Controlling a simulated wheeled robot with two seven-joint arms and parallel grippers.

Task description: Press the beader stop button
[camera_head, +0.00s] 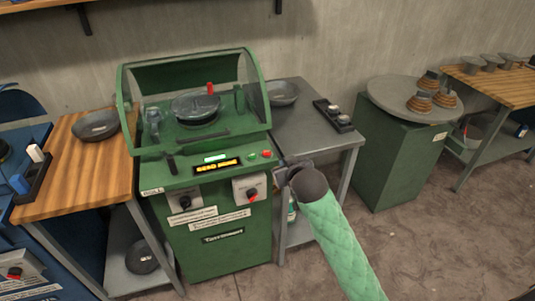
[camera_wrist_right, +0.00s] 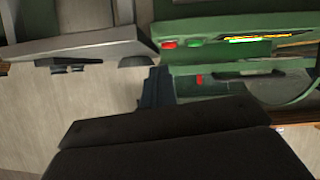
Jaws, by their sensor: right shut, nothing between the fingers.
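The green beader machine (camera_head: 215,245) stands left of centre in the head view, with a lit yellow display (camera_head: 217,167) on its front panel. The red stop button (camera_head: 267,154) is at the panel's right end, beside a small green button (camera_head: 253,155). My right gripper (camera_head: 281,175) is shut and empty, just below and right of the red button, apart from it. In the right wrist view, which looks upside down, the red button (camera_wrist_right: 169,44) shows above the dark fingers (camera_wrist_right: 156,84). My left gripper is not in view.
A dark bowl (camera_head: 195,106) sits inside the machine under its clear curved guard (camera_head: 190,68). A grey metal table (camera_head: 318,140) stands close on the right, a wooden table (camera_head: 82,170) on the left. A red-pointer switch (camera_head: 251,192) is below the buttons.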

